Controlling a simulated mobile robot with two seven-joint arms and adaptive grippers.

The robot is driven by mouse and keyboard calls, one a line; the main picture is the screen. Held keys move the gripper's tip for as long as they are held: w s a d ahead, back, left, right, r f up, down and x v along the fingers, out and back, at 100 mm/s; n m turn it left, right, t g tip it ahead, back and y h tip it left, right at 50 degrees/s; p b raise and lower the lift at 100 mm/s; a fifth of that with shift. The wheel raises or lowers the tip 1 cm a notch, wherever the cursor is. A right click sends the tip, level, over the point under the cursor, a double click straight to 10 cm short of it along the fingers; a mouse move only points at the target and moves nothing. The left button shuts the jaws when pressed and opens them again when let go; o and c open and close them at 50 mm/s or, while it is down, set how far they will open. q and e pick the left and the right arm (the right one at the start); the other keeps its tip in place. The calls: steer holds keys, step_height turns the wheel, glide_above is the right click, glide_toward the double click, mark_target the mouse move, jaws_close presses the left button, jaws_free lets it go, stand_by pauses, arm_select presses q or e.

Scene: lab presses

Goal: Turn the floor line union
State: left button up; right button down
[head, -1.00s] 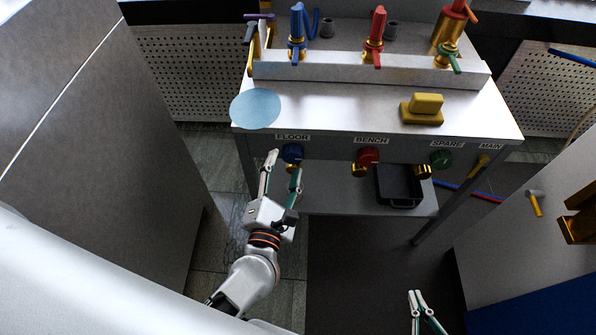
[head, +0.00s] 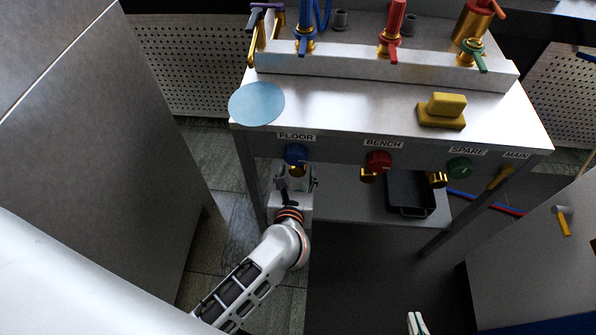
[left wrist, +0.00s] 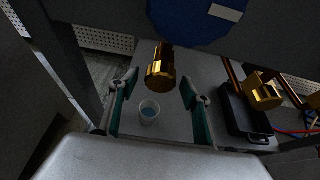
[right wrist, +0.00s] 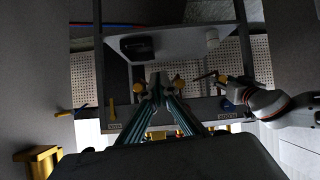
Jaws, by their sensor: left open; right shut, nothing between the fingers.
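The floor line union is a brass fitting (left wrist: 160,68) hanging below the blue knob (head: 295,153) under the FLOOR label (head: 296,136). The blue knob fills the top of the left wrist view (left wrist: 200,18). My left gripper (head: 295,180) is under the knob, and its fingers hide part of the union in the head view. In the left wrist view the left gripper (left wrist: 157,92) is open, one finger on each side of the union's lower end, with gaps showing. My right gripper (head: 416,321) is shut and empty, low in the head view and away from the bench.
Bench knob (head: 379,160) and spare knob (head: 461,168) are to the right. A yellow block (head: 443,110) and blue disc (head: 256,104) lie on top. A cabinet (head: 110,130) stands left.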

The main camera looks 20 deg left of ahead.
arm_select(q)
steer(key=shift+w+a+f, duration=0.1)
steer(key=shift+w, duration=0.25)
arm_select(e)
steer(key=shift+w+a+r, duration=0.1)
steer(key=shift+w+r, duration=0.15)
steer(key=shift+w, duration=0.1)
arm_select(q)
steer(key=c, duration=1.1)
steer(key=shift+m+y, duration=0.3)
steer(key=shift+p, duration=0.35)
steer(key=o, duration=1.1)
steer(key=shift+s, duration=0.1)
steer(key=v, duration=0.7)
arm_select(e)
steer(key=shift+s+d+f, duration=0.3)
